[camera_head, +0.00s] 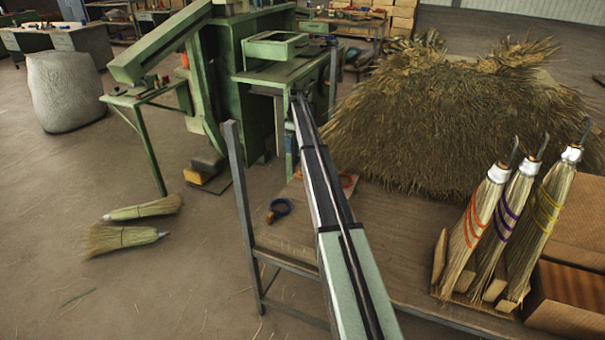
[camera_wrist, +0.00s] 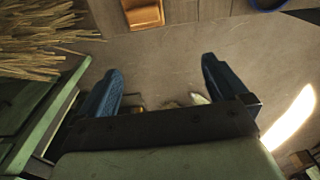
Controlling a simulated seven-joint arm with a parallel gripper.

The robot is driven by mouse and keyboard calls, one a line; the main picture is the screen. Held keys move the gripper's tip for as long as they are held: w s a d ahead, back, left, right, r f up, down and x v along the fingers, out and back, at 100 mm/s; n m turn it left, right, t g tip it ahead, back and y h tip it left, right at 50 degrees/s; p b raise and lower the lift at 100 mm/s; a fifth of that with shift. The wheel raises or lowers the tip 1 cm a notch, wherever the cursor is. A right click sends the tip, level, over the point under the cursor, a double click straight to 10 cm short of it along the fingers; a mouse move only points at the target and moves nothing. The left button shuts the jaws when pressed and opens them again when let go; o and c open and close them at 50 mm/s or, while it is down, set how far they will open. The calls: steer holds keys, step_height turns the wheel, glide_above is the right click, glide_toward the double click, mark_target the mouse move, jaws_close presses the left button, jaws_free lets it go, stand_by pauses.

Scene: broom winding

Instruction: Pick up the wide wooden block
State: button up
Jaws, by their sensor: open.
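An orange-brown wooden block (camera_wrist: 143,14) is at the top edge of the wrist view, cut off by the frame. It may be the wide wooden block; I cannot confirm its width. It lies at the edge of a planked surface. My gripper (camera_wrist: 160,68) shows two blue fingers spread apart with nothing between them. The block is beyond the fingertips, not touching them. In the head view my arm runs across the table to the green machine, and the fingers cannot be made out.
The green machine (camera_head: 245,80) stands beyond the table. Two brooms (camera_head: 145,208) lie on the floor. Brown boxes (camera_head: 565,300) are at the right.

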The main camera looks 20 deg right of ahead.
steer(key=shift+h, duration=0.4)
steer(key=d+f, duration=0.1)
steer(key=f, duration=0.2)
steer(key=d+f, duration=0.1)
steer(key=f, duration=0.2)
steer(key=d+f, duration=0.1)
steer(key=f, duration=0.2)
steer(key=shift+s+d+f, duration=0.2)
steer(key=shift+s+f, duration=0.1)
steer(key=shift+f, duration=0.1)
steer(key=shift+s+d+f, duration=0.1)
steer(key=shift+f, duration=1.25)
steer(key=shift+s+d+f, duration=0.1)
steer(key=shift+f, duration=1.25)
steer(key=c, duration=1.1)
